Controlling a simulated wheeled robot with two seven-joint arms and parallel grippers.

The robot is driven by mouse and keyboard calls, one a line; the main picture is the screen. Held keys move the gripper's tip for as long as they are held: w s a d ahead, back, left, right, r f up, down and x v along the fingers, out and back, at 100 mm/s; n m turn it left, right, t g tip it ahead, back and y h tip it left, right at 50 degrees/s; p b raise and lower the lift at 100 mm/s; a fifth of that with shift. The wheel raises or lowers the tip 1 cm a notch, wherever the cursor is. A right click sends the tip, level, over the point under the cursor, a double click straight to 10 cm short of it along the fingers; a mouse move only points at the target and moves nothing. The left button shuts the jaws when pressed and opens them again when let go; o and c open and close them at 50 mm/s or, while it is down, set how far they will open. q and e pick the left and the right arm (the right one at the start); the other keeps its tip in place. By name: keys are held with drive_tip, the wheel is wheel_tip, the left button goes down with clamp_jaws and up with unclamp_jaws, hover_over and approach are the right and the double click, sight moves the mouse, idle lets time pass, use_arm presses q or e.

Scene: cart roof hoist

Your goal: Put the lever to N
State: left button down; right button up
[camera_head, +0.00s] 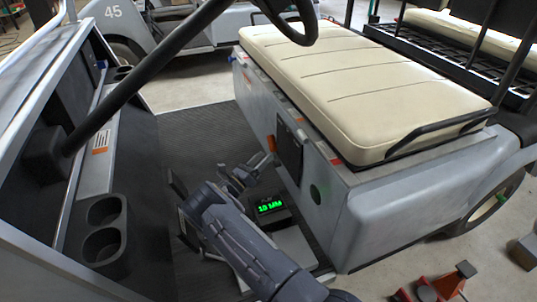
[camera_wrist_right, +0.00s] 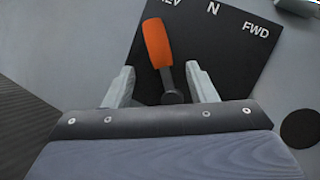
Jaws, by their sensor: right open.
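The lever has an orange grip (camera_wrist_right: 157,43) and a dark pivot end. It is mounted on a black plate (camera_wrist_right: 240,68) marked REV, N and FWD, with REV partly cut off. The lever leans toward REV, left of N, in the right wrist view. In the head view the orange grip (camera_head: 271,143) shows small in front of the plate (camera_head: 289,152) on the seat base. My right gripper (camera_wrist_right: 162,84) is open, its fingers on either side of the lever's lower part; contact is not clear. It also shows in the head view (camera_head: 257,170). My left gripper is not in view.
A cream seat (camera_head: 350,80) with a black side rail tops the grey seat base (camera_head: 400,205). A green-lit display (camera_head: 270,206) stands by my right arm. Cup holders (camera_head: 104,235) and a steering wheel (camera_head: 290,20) are at left and top. Dark floor (camera_head: 210,135) is clear.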

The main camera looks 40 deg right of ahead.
sight(274, 150)
drive_tip(key=shift+b+x, duration=0.35)
drive_tip(key=shift+x, duration=1.6)
clamp_jaws()
